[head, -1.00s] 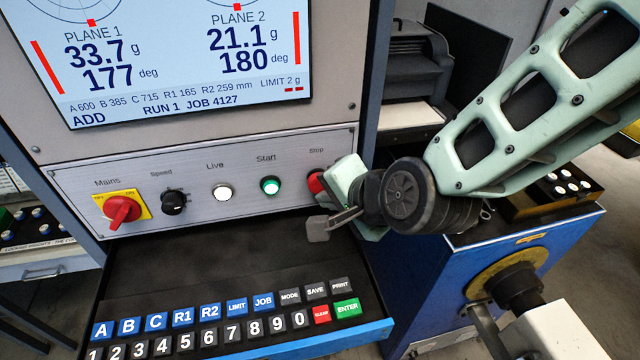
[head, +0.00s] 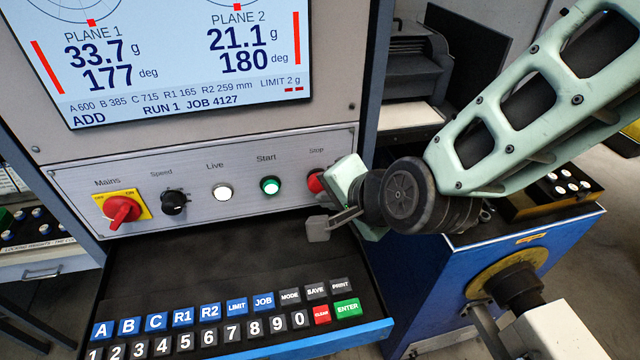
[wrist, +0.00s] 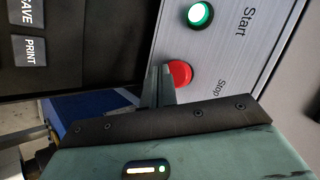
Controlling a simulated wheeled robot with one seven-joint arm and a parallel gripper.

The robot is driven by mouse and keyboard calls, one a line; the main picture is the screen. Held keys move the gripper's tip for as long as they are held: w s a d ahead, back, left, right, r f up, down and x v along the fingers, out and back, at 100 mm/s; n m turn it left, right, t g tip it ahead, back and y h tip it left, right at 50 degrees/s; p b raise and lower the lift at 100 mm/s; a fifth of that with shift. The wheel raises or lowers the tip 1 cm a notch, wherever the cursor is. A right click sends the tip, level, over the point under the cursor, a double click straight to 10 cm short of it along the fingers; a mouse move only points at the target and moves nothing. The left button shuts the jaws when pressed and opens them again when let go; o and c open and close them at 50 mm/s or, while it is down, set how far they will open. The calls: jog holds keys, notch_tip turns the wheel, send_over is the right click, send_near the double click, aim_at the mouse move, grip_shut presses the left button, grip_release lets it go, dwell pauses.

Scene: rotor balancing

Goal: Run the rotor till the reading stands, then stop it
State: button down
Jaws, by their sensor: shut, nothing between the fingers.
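The control panel (head: 240,208) carries a red Stop button (head: 314,182), partly hidden by my gripper in the head view. A lit green Start button (head: 270,185) and a lit white Live lamp (head: 222,191) are to its left. The screen (head: 180,60) reads 33.7 g at 177 deg and 21.1 g at 180 deg, with RUN 1 and ADD. My gripper (head: 330,222) is shut and empty, close to the Stop button. In the wrist view its fingertips (wrist: 158,80) reach the edge of the red Stop button (wrist: 179,75); contact cannot be told.
A red Mains switch (head: 123,210) on a yellow plate and a black Speed knob (head: 174,202) sit at the panel's left. A keypad (head: 230,318) lies on the shelf below. A blue cabinet (head: 420,290) stands at the right. The black shelf (head: 220,255) is clear between keypad and panel.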

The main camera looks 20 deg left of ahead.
jog(key=shift+w, duration=0.1)
jog(key=shift+w+a, duration=0.2)
jog(key=shift+w, duration=0.05)
jog(key=shift+w+a, duration=0.2)
jog(key=shift+w, duration=0.2)
dwell(0.8)
jog(key=shift+s+d+b, duration=0.45)
jog(key=shift+s, duration=0.3)
jog(key=shift+s+d+b, duration=0.2)
jog(key=shift+s+d, duration=0.25)
jog(key=shift+s, duration=0.25)
jog(key=shift+s+d+b, duration=0.15)
jog(key=shift+s+d, duration=0.25)
jog(key=shift+s, duration=0.35)
jog(key=shift+s+d+b, duration=0.2)
jog(key=shift+s+d, duration=0.25)
jog(key=shift+s, duration=0.25)
